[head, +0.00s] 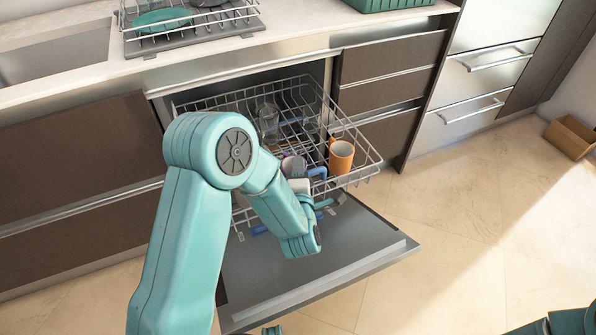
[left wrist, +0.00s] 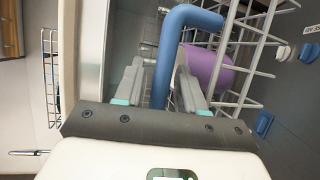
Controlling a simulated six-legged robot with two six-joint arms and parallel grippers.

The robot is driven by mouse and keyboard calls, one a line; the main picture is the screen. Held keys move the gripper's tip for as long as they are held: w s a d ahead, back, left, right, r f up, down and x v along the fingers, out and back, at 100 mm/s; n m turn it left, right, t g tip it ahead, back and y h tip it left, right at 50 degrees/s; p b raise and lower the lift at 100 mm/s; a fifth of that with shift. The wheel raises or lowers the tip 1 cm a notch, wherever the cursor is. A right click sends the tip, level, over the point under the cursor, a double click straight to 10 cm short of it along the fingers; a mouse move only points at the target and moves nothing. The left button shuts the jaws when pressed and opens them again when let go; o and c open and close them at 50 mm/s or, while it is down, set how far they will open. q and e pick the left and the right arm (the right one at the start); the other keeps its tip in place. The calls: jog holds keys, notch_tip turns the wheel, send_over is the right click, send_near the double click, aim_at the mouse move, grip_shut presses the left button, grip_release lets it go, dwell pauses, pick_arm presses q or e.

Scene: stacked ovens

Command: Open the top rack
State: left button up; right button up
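The top rack (head: 366,166) is a white wire rack extending out of the dishwasher above its lowered door (head: 310,262). It holds an orange mug (head: 341,157), a clear glass (head: 268,118) and a purple cup (head: 294,166). The purple cup also shows in the left wrist view (left wrist: 207,68). My left gripper (head: 333,201) is low at the rack's front, partly hidden by its own wrist. In the left wrist view its fingers (left wrist: 161,84) stand apart, with a blue bar (left wrist: 166,62) running between them. I cannot tell whether they touch the bar. My right gripper is not in view.
The counter above carries a dish rack (head: 190,32) and a green container (head: 390,4), with a sink (head: 55,50) at left. Closed drawers (head: 390,60) flank the dishwasher on the right. A brown box (head: 571,136) lies on the otherwise clear floor (head: 470,215).

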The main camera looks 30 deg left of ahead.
pick_arm(q)
jog(key=shift+a, duration=0.1)
jog(key=p+v, duration=0.9)
jog(key=v, duration=0.7)
jog(key=shift+s+r, duration=0.1)
jog(key=shift+s, duration=0.05)
